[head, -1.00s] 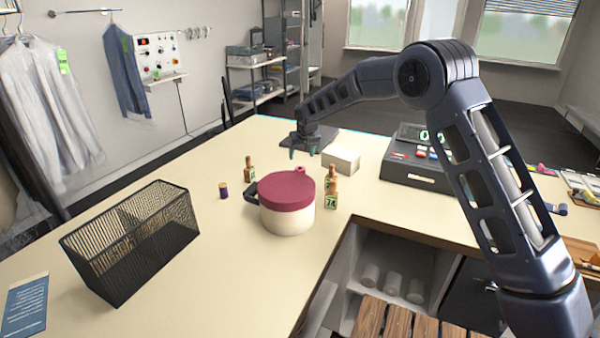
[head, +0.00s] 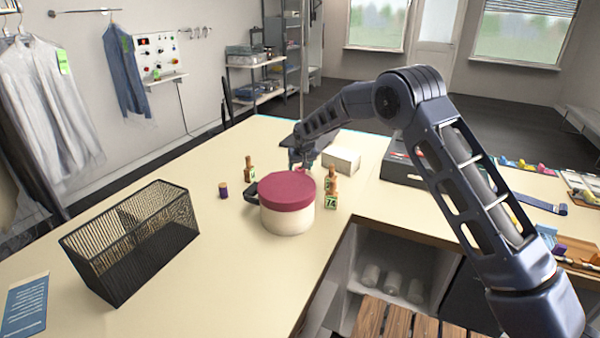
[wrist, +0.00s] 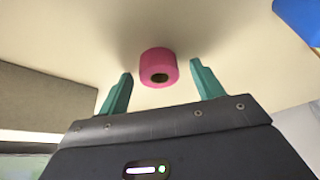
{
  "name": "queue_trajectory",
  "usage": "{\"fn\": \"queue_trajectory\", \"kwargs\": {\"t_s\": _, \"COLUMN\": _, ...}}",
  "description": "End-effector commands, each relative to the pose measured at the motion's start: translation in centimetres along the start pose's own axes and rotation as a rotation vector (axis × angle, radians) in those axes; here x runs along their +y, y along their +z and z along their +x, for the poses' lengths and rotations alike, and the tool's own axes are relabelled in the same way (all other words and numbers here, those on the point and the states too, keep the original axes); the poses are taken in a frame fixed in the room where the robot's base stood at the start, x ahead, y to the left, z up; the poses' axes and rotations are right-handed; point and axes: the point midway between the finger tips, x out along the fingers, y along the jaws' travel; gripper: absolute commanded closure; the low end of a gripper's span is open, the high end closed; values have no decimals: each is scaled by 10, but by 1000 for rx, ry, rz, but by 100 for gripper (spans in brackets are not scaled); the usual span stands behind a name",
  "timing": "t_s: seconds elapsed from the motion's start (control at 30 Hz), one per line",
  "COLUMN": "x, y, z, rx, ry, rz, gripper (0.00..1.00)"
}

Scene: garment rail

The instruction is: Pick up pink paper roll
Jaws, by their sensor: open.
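The pink paper roll (wrist: 158,66) stands on the pale counter in the wrist view, with a dark hole in its end. It lies between and a little beyond the tips of the two teal fingers, with a gap on each side. My gripper (wrist: 161,74) is open and empty. In the head view my gripper (head: 301,161) is low over the counter, just behind the pot with the dark red lid (head: 287,190). The roll is mostly hidden there by the pot.
Small bottles with green number tags (head: 330,195) stand beside the pot, close to my gripper. A white box (head: 341,159) is to its right. A purple spool (head: 223,190) and a black wire basket (head: 135,245) are to the left. The counter at back left is clear.

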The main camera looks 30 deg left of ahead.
Motion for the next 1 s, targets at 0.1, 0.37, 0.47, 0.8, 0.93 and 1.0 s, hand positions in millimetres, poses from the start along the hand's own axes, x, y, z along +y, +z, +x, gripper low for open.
{"fn": "queue_trajectory", "kwargs": {"t_s": 0.1, "x": 0, "y": 0, "z": 0, "rx": 0, "ry": 0, "rz": 0, "gripper": 45}}
{"fn": "queue_trajectory", "kwargs": {"t_s": 0.37, "x": 0, "y": 0, "z": 0, "rx": 0, "ry": 0, "rz": 0, "gripper": 82}}
{"fn": "queue_trajectory", "kwargs": {"t_s": 0.47, "x": 0, "y": 0, "z": 0, "rx": 0, "ry": 0, "rz": 0, "gripper": 82}}
{"fn": "queue_trajectory", "kwargs": {"t_s": 0.8, "x": 0, "y": -10, "z": -24, "rx": 2, "ry": -1, "rz": 1, "gripper": 82}}
{"fn": "queue_trajectory", "kwargs": {"t_s": 0.93, "x": 0, "y": -22, "z": -51, "rx": 4, "ry": -2, "rz": 1, "gripper": 82}}
{"fn": "queue_trajectory", "kwargs": {"t_s": 1.0, "x": 0, "y": -29, "z": -68, "rx": 4, "ry": -2, "rz": 2, "gripper": 82}}
